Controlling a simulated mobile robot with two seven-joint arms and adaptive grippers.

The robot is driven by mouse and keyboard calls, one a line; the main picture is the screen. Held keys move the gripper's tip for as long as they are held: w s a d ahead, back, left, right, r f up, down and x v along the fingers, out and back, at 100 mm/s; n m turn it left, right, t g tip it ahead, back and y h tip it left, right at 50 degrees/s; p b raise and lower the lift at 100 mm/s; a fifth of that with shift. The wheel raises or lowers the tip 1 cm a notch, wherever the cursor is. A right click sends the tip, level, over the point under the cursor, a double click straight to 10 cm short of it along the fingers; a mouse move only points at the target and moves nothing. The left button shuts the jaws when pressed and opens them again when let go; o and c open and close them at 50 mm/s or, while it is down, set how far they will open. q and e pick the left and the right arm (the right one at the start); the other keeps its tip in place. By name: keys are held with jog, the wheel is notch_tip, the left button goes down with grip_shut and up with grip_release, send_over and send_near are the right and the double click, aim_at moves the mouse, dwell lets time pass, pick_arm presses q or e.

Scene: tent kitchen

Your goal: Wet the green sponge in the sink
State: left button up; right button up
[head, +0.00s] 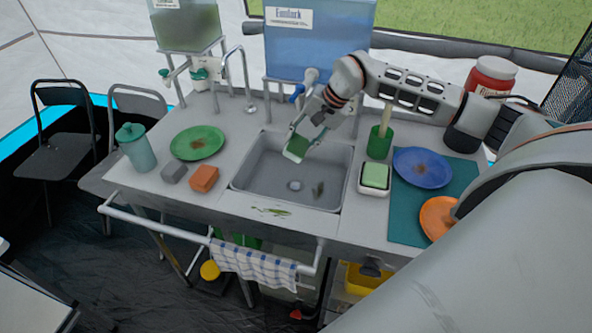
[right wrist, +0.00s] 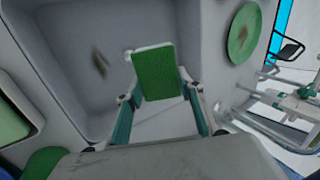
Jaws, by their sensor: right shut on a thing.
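The green sponge (head: 297,147) is held inside the grey sink (head: 240,187) by my right gripper (head: 301,138). In the right wrist view the sponge (right wrist: 157,72) sits upright between the two fingers (right wrist: 158,95), which are shut on it. The sponge is over the back part of the sink, below and in front of the tap (head: 310,76) on the blue-tinted tank (head: 315,48). I see no water stream. My left gripper is not in view.
A drain and a dark smear lie on the sink floor. Right are a green cup (head: 379,146), a light green soap bar (head: 375,176) and a blue plate (head: 422,167).

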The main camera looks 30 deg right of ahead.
aim_at(294, 138)
jog(key=shift+r+p, duration=1.7)
jog(key=shift+r, duration=0.4)
jog(key=shift+f, duration=0.1)
